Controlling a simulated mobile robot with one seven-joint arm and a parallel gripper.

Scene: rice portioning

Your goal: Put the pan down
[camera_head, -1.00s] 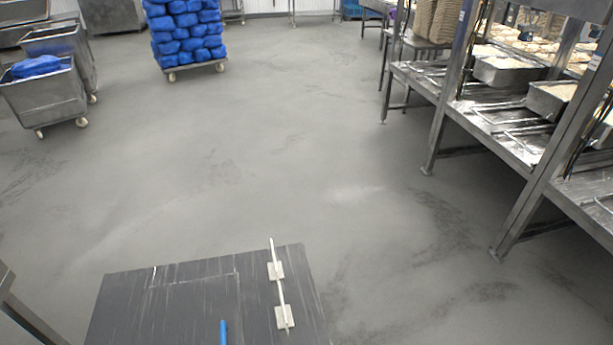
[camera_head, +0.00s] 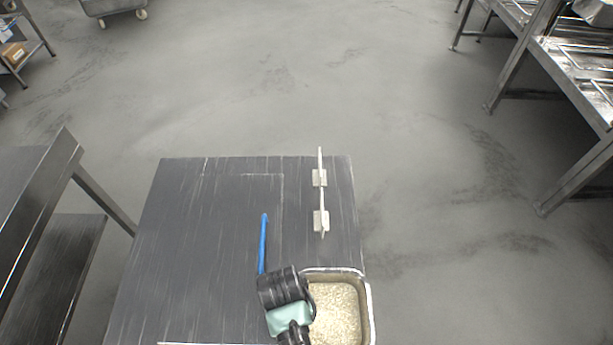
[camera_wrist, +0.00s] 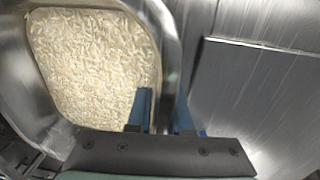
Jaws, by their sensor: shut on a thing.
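The pan (camera_head: 369,300) is a metal tray full of rice, at the bottom of the head view, over or by the right front part of the dark table top (camera_head: 215,230). In the wrist view the pan (camera_wrist: 165,22) fills the left side, its rice in plain sight. My gripper (camera_wrist: 165,112) is shut on the pan's side wall, one blue finger inside over the rice and one outside. In the head view my wrist hides part of the pan's left side. I cannot tell whether the pan touches the table.
A blue stick-like tool (camera_head: 263,243) lies on the table just beyond my wrist. A pale rod with two small plates (camera_head: 320,200) lies near the table's right edge. A steel bench (camera_head: 40,200) stands at left, and steel racks (camera_head: 575,70) at right. The table's left part is clear.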

